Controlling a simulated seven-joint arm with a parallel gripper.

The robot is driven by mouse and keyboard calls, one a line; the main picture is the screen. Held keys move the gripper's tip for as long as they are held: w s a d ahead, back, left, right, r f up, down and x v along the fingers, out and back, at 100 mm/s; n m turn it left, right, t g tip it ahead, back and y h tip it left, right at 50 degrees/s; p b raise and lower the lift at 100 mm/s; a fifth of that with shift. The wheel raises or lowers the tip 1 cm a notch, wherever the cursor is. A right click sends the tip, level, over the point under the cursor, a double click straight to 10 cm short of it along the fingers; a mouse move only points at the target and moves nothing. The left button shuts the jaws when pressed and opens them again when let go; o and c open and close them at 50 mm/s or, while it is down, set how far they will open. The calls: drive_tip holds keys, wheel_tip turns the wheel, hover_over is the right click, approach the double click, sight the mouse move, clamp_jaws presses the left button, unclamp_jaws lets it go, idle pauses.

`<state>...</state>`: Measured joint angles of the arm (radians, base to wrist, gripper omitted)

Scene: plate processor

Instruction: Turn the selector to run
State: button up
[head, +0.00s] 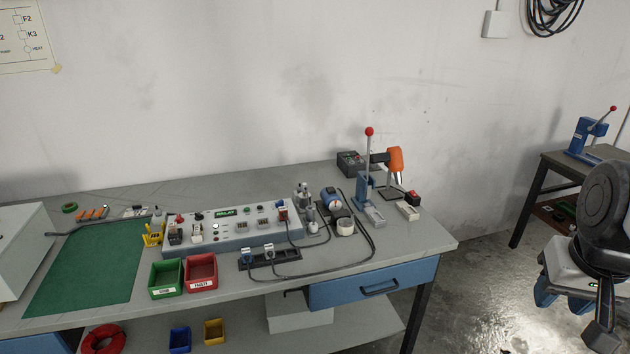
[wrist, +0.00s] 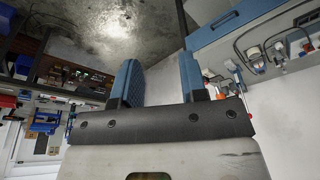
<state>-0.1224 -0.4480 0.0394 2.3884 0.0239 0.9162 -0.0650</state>
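A long grey panel (head: 235,236) marked RELAY stands on the workbench and carries several small knobs, buttons and switches. A small black knob (head: 199,217) sits near its left end. A dark box (head: 351,161) with small coloured buttons stands at the back of the bench. The selector and its run mark are too small to pick out for sure. My gripper (head: 562,298) hangs at the right edge of the head view, far from the bench panel. In the wrist view its two blue fingers (wrist: 160,78) stand apart with nothing between them.
Green (head: 166,292) and red (head: 201,287) bins stand before the panel. A red-knobbed lever press (head: 366,190) and an orange-headed tool (head: 395,160) rise at the bench's right. Black cables cross the bench top. Open floor lies between the bench and a second table (head: 570,163).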

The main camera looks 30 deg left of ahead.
drive_tip(key=w+a+r+n+y, duration=0.1)
drive_tip(key=w+a+n, duration=0.2)
drive_tip(key=w+a, duration=1.05)
drive_tip(key=w+a+r+n+y, duration=0.1)
drive_tip(key=w+a+n, duration=0.2)
drive_tip(key=w+a, duration=1.05)
drive_tip(key=a+f+n+g, duration=0.1)
drive_tip(key=a+f+n, duration=0.15)
drive_tip(key=a, duration=1.05)
drive_tip(key=a+f+n, duration=0.1)
drive_tip(key=a+f, duration=0.2)
drive_tip(key=a, duration=1.1)
drive_tip(key=n+g+y, duration=0.1)
drive_tip(key=n+y, duration=0.1)
drive_tip(key=n, duration=0.4)
approach(198, 214)
drive_tip(key=shift+w+a+f+m, duration=0.25)
drive_tip(key=shift+w+a+f, duration=0.05)
drive_tip(key=shift+f, duration=0.05)
drive_tip(key=shift+f, duration=0.1)
drive_tip(key=shift+x, duration=3.8)
